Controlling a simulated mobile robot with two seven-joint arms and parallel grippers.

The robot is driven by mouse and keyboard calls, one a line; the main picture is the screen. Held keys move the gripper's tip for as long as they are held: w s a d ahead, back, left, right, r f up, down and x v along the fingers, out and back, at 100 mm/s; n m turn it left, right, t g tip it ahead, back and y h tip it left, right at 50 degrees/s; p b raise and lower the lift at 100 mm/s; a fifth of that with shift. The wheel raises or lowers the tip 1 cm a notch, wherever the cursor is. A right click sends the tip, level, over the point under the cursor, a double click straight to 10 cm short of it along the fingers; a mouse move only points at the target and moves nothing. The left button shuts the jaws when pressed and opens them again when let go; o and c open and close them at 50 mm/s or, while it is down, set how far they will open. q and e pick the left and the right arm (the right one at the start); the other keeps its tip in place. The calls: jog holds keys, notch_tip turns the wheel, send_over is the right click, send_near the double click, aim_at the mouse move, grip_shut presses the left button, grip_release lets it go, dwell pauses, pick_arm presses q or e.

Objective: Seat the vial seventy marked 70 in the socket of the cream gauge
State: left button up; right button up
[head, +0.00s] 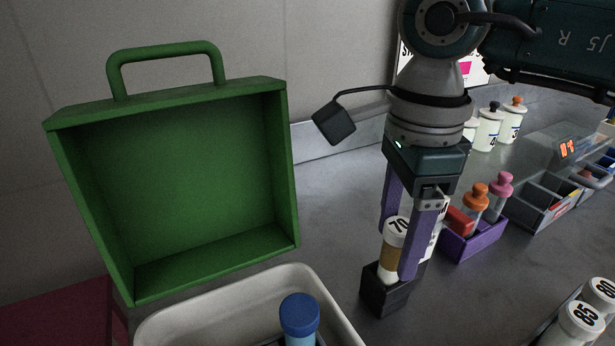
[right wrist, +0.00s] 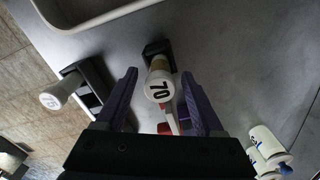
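The vial marked 70 (head: 393,236) has a white cap and an amber body. It stands upright in a small black block (head: 384,293) on the counter; its cap also shows in the right wrist view (right wrist: 159,87). My right gripper (head: 400,245) points down with its purple fingers on either side of the vial. In the right wrist view the fingers (right wrist: 160,88) are spread, with gaps beside the cap. A whitish object partly shows behind the right finger; I cannot tell if it is the cream gauge. My left gripper is out of view.
A green open case (head: 190,190) stands at left, behind a white tray (head: 165,325) holding a blue-capped vial (head: 300,318). A purple box (head: 474,240) with capped vials is close on the right. Vials marked 80 and 85 (head: 581,322) stand front right.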

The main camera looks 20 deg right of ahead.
notch_tip(320, 180, up, 12)
jog(key=shift+r, duration=0.15)
dwell(0.5)
dwell(0.3)
